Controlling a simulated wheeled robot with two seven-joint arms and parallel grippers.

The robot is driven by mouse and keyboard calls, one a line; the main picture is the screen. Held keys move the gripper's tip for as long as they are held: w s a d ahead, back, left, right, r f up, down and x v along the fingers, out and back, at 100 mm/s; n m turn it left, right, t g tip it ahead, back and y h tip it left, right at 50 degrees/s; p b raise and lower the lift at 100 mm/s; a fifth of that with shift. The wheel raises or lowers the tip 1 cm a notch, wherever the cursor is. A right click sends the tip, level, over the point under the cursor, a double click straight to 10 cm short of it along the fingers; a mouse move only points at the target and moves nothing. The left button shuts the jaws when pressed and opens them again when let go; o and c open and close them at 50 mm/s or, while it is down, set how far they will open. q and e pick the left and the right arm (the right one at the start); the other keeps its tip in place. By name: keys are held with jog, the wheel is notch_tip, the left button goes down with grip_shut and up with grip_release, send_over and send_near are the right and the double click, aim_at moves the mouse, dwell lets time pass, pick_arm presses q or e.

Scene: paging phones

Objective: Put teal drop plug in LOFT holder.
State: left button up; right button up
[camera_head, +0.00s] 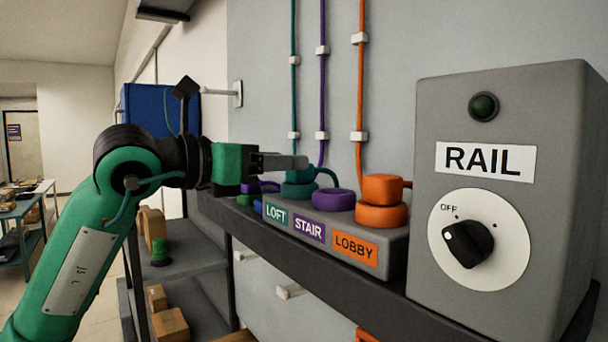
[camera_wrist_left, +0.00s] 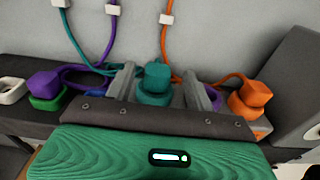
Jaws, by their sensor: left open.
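The teal drop plug (camera_head: 300,176) sits at the teal ring of the LOFT holder (camera_head: 297,190), over the teal LOFT label (camera_head: 276,213), with a teal cord leading off it. My left gripper (camera_head: 296,162) reaches in from the left at the plug's height. In the left wrist view its two fingers (camera_wrist_left: 160,88) stand apart on either side of the teal plug (camera_wrist_left: 156,75), with the teal ring (camera_wrist_left: 154,98) below. I cannot tell whether the fingers touch the plug. My right gripper is not in view.
The STAIR ring (camera_head: 333,200) is empty. An orange plug (camera_head: 382,187) sits in the LOBBY ring (camera_head: 381,214). A purple plug (camera_wrist_left: 45,83) rests on a green ring (camera_wrist_left: 48,102) at the left. The RAIL box (camera_head: 505,120) stands close at the right. Cords run up the wall.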

pick_arm(q)
jog(key=b+v, duration=0.1)
jog(key=v, duration=0.5)
jog(key=shift+b, duration=0.35)
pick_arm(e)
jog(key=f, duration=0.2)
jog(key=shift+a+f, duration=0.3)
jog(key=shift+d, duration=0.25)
pick_arm(q)
jog(key=shift+a+f, duration=0.1)
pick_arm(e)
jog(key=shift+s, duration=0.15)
